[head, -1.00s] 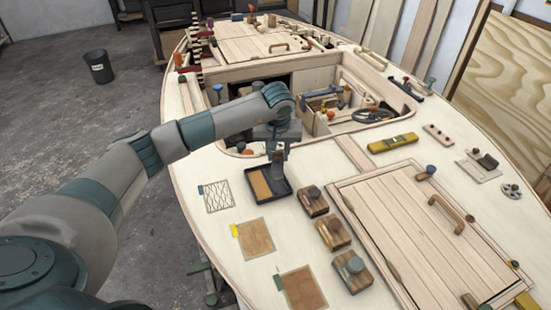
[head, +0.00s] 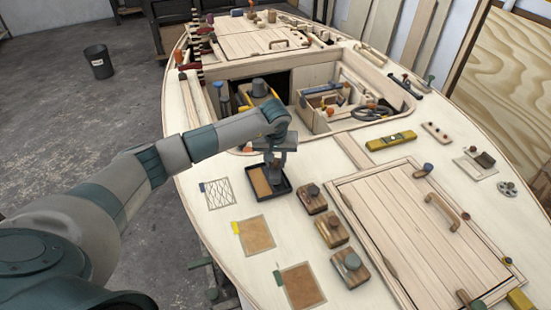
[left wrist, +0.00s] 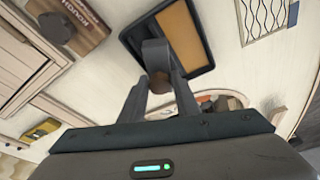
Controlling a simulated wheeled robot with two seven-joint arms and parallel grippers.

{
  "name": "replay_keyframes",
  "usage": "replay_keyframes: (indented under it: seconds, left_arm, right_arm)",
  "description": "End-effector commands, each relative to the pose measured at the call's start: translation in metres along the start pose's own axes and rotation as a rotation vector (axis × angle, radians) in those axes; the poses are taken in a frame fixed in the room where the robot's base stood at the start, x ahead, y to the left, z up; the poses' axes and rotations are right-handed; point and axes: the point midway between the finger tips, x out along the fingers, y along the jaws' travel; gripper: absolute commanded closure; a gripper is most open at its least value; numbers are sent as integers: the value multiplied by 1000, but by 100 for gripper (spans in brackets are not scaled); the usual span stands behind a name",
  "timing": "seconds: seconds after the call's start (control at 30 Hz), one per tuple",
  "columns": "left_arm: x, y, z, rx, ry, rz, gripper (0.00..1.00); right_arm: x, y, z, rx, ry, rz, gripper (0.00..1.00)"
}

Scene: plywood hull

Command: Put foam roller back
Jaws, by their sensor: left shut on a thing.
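My left gripper (head: 272,168) is shut on the foam roller, just above the black tray (head: 253,178) with a tan inside. The left wrist view shows the gripper's two fingers (left wrist: 160,88) closing around a brown part of the roller, with a dark grey part (left wrist: 154,53) beyond it. The roller overlaps the tray's near edge (left wrist: 132,42) in that view; I cannot tell whether it touches the tray. In the head view, the gripper hides most of the roller. My right gripper is not in view.
Several wooden blocks with knobs (head: 331,231) stand right of the tray. A mesh sheet (head: 218,193) and tan sheets (head: 256,235) lie left of and in front of it. A framed hatch (head: 400,230) is at right. An open well (head: 297,80) with tools lies behind.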

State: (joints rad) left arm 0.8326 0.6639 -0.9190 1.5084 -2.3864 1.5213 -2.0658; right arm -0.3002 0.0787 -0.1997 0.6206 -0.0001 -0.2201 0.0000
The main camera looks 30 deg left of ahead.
Motion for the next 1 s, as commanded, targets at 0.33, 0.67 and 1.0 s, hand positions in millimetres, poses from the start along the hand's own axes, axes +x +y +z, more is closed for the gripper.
replay_keyframes:
  seconds: [0.33, 0.67, 1.0]
  left_arm:
    - [3, 0, 1, 1, 0, 0, 69]
    - [2, 0, 1, 1, 0, 1, 52]
    - [-12, 1, -1, 2, 3, 3, 52]
  right_arm:
    - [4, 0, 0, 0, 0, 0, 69]
    - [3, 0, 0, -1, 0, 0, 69]
    - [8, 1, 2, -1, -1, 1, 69]
